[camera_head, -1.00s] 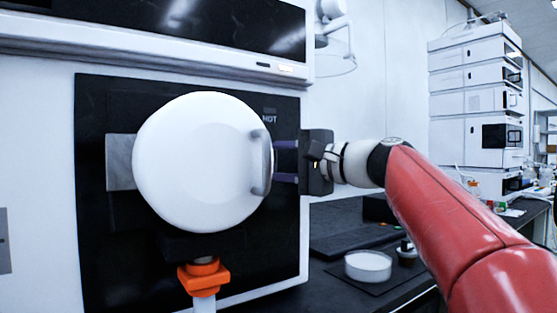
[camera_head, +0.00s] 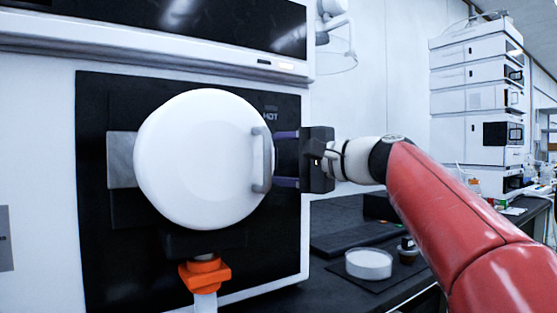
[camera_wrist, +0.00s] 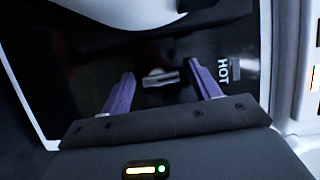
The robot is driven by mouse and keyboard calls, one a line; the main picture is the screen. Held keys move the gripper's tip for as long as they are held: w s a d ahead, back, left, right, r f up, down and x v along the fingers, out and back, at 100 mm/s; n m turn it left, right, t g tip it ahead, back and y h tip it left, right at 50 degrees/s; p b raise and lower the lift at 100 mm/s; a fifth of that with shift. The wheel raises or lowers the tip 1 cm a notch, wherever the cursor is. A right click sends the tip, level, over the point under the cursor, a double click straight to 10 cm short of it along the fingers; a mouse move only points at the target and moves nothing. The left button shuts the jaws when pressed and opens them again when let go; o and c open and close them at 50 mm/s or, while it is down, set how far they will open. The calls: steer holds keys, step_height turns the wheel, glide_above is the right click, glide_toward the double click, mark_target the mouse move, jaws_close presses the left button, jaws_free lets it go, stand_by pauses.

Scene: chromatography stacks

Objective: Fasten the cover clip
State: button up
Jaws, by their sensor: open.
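A round white cover (camera_head: 198,160) stands closed-looking against the black panel of the instrument. In the wrist view, my gripper (camera_wrist: 163,80) is empty, and a small metallic piece (camera_wrist: 160,78), perhaps the cover clip, shows between and beyond the fingers. I cannot tell whether the fingertips touch anything. The clip's state is unclear.
The black panel (camera_head: 95,240) surrounds the cover. An orange fitting (camera_head: 205,274) sits below it. A shallow white dish (camera_head: 368,264) and a small jar (camera_head: 407,250) stand on the dark bench at the right. A stacked white instrument (camera_head: 470,100) is farther back.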

steer(key=v, duration=0.7)
steer(key=shift+s+d+b, duration=0.2)
steer(key=shift+d+b, duration=0.1)
steer(key=s+d+f+n+g+h+p, duration=0.1)
steer(key=s+f+h, duration=0.4)
steer(key=f, duration=0.7)
steer(key=s+d+f+n+g+h+p, duration=0.1)
steer(key=s+d+f+n+h+p, duration=0.1)
steer(key=s+d+f+h, duration=0.3)
steer(key=s+d+f+n+g+h+p, duration=0.2)
steer(key=s+f+h, duration=0.3)
steer(key=s+f, duration=0.7)
step_height(320, 180, down, 9)
steer(key=shift+d+n, duration=0.7)
steer(key=shift+n, duration=0.1)
steer(key=shift+s, duration=0.1)
